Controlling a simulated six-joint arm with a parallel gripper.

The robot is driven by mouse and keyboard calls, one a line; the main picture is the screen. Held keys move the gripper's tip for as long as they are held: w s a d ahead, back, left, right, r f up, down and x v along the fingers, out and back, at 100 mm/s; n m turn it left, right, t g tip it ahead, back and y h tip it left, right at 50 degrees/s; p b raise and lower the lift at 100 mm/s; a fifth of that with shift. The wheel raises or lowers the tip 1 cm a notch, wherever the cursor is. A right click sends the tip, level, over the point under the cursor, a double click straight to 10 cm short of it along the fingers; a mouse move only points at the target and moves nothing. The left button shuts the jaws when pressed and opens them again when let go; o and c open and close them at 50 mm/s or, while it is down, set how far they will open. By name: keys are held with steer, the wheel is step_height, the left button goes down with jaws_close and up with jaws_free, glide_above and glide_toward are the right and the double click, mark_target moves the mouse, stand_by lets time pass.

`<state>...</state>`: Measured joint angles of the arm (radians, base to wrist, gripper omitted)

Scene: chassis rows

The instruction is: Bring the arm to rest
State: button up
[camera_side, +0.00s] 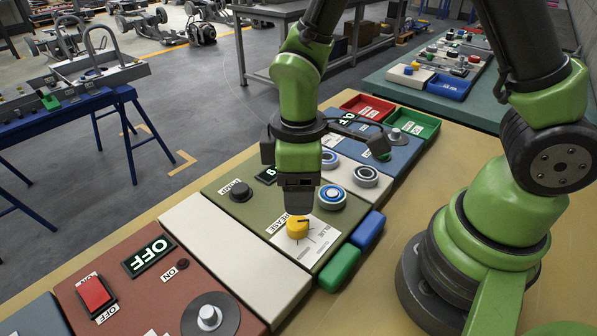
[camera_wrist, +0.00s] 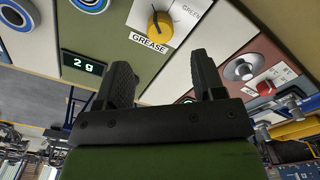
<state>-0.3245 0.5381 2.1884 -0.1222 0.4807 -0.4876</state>
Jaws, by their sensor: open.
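My gripper (camera_side: 298,205) hangs pointing down over the olive-green panel (camera_side: 222,208) in the side view. Just below it is a yellow knob (camera_side: 297,227) on a white label; I cannot tell the exact gap. In the wrist view my gripper (camera_wrist: 164,72) has its two dark fingers spread apart with nothing between them. The yellow knob (camera_wrist: 160,29) shows beyond the fingertips, above the word GREASE, with a dark pointer line on it. A small display (camera_wrist: 82,64) reads 2 g.
Left of the olive panel are a cream block (camera_side: 235,255) and a red panel (camera_side: 130,290) with a red rocker switch (camera_side: 95,293). Green (camera_side: 340,267) and blue (camera_side: 367,231) blocks stand at the near edge. Red (camera_side: 367,107) and green (camera_side: 412,124) trays lie behind.

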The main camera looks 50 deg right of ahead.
steer(key=shift+r, duration=1.05)
steer(key=s+d+r+m+t+y, duration=0.1)
steer(key=s+d+r+m+t, duration=0.1)
steer(key=s+r+m, duration=0.3)
steer(key=s+d+r+m+t+y, duration=0.1)
steer(key=s+d+r+m+t, duration=0.2)
steer(key=r, duration=0.9)
steer(key=s+m+t, duration=0.2)
steer(key=m, duration=0.2)
steer(key=shift+d+r, duration=0.15)
steer(key=shift+d, duration=0.1)
